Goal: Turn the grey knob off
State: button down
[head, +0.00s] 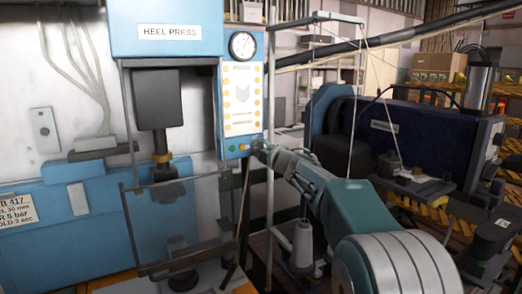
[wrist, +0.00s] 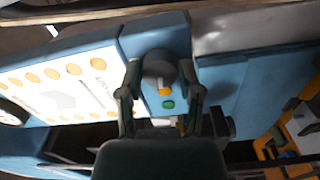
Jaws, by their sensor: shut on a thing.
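The grey knob (wrist: 157,66) is on the blue control box of the heel press, above an orange and a green button in the wrist view. My gripper (wrist: 160,76) has one finger on each side of the knob and is shut on it. In the head view my gripper (head: 262,150) reaches the lower right corner of the blue control box (head: 222,120). There the knob is mostly hidden by my gripper, and its turn angle is hard to tell.
The heel press (head: 167,32) has a clear guard (head: 175,225) in front, left of my arm. A thin upright pole (head: 270,190) stands close to my gripper. A cone of thread (head: 302,245) stands below my arm. A dark blue machine (head: 430,135) is at the right.

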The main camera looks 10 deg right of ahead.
jog(key=shift+f+n, duration=0.3)
jog(key=shift+n, duration=0.5)
jog(key=shift+f, duration=0.1)
jog(key=shift+c, duration=1.3)
grip_release()
jog(key=shift+a, duration=0.1)
jog(key=shift+r, duration=0.2)
jog(key=shift+s, duration=0.15)
jog(key=v, duration=1.1)
jog(key=shift+s, duration=0.3)
